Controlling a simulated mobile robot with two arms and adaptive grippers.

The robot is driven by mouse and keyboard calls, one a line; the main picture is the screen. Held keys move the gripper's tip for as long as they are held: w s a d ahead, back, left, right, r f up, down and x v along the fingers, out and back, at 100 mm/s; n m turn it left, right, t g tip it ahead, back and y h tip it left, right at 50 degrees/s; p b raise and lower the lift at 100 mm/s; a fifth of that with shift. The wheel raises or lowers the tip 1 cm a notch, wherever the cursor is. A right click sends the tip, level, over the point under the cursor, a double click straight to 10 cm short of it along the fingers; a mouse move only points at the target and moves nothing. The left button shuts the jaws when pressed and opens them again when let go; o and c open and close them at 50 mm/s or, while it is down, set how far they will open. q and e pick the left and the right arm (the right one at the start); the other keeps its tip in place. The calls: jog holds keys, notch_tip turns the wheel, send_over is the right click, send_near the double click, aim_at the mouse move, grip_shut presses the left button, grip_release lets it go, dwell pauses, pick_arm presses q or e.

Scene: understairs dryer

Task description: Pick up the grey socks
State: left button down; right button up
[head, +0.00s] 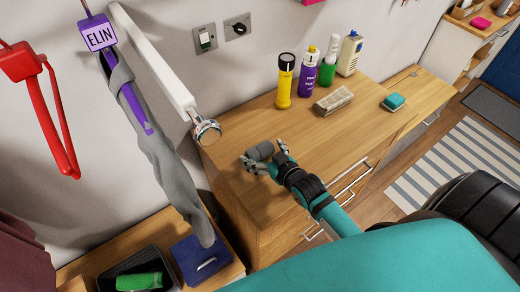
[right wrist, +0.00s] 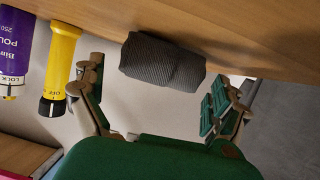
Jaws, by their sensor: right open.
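The grey socks (head: 260,150) are a rolled dark grey bundle on the wooden dresser top, near its left front corner. They also show in the right wrist view (right wrist: 162,62), ribbed and whole. My right gripper (head: 266,162) is open at the socks, with one finger to each side of them. In the right wrist view the fingers (right wrist: 157,88) stand wide apart, with visible gaps to the bundle. Whether a fingertip touches it I cannot tell. My left gripper is not in view.
Behind the socks stand a yellow torch (head: 285,81), a purple bottle (head: 309,75), a green bottle (head: 328,70) and a cream bottle (head: 349,54). A long grey cloth (head: 165,160) hangs at left.

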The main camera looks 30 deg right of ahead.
jog(key=shift+x, duration=0.9)
jog(key=shift+s, duration=0.15)
jog(key=shift+c, duration=0.5)
jog(key=c, duration=0.9)
jog(key=shift+r, duration=0.1)
jog(key=shift+c, duration=0.2)
jog(key=shift+r, duration=0.3)
notch_tip(320, 180, up, 3)
jog(key=shift+s+a+f+b, duration=0.2)
jog(key=shift+b, duration=0.3)
jog(key=s+a+b, duration=0.1)
jog(key=s+a, duration=0.1)
jog(key=s, duration=0.2)
jog(key=s+a+b, duration=0.1)
jog(key=s+a, duration=0.2)
jog(key=s, duration=0.1)
jog(key=s+a+r+b, duration=0.1)
jog(key=s+a, duration=0.1)
jog(key=s, duration=0.2)
jog(key=shift+s+a+r, duration=0.3)
jog(key=shift+s+a, duration=0.15)
jog(key=shift+s, duration=0.2)
